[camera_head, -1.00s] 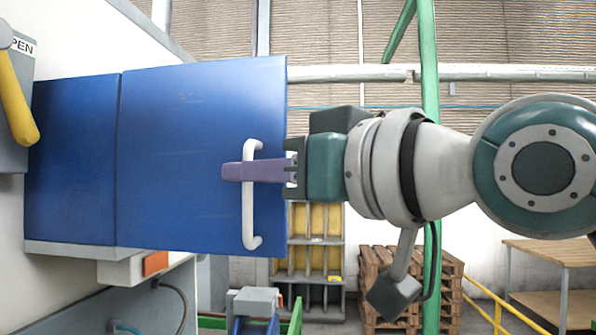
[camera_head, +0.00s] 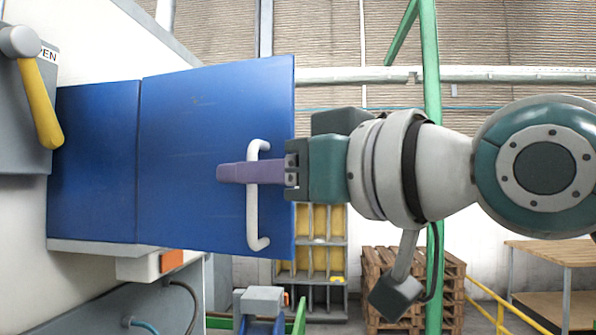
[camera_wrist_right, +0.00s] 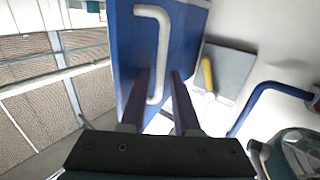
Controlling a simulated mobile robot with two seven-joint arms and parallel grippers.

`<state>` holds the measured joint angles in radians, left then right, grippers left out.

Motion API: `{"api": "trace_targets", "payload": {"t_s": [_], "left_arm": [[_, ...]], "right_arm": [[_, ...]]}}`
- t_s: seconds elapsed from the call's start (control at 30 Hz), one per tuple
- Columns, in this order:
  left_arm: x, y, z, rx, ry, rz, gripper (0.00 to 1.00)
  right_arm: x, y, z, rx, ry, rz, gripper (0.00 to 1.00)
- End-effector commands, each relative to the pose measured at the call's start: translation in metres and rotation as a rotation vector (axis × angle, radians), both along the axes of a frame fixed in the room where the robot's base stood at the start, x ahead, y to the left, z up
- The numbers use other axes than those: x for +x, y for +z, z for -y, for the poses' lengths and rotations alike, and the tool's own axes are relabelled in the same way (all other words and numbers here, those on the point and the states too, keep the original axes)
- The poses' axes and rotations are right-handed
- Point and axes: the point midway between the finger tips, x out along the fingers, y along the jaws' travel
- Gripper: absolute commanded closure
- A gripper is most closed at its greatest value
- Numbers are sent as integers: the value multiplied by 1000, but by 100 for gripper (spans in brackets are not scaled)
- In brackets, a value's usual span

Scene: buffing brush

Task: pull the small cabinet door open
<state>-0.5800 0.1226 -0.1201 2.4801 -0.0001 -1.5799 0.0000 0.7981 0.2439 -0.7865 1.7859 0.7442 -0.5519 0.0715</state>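The blue cabinet door (camera_head: 200,140) stands slightly ajar in the head view, its right edge swung towards me. A white bar handle (camera_head: 253,220) is fixed upright near that edge. My right gripper (camera_head: 222,172) reaches in from the right, its purple fingers across the handle's middle. In the right wrist view the handle (camera_wrist_right: 163,40) runs between the two fingers of my right gripper (camera_wrist_right: 158,75), with a gap on either side. The gripper is open around the handle. My left gripper is not in view.
A fixed blue panel (camera_head: 95,160) adjoins the door on the left. A grey box with a yellow lever (camera_head: 42,105) is further left. A green post (camera_head: 432,80) and wooden pallets (camera_head: 455,285) stand behind my right arm. A table (camera_head: 550,250) is at right.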

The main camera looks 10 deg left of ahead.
Motion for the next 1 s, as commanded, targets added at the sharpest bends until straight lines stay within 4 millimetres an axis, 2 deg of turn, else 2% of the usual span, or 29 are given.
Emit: {"api": "trace_targets", "payload": {"t_s": [0.1,0.43,0.8,1.0], "left_arm": [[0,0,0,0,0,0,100],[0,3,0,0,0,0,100],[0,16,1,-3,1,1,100],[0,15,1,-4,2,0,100]], "right_arm": [[1,0,1,0,-2,0,58],[-3,1,8,0,-5,1,58],[-41,0,63,-5,-5,0,58],[-53,0,80,-1,-4,0,58]]}}
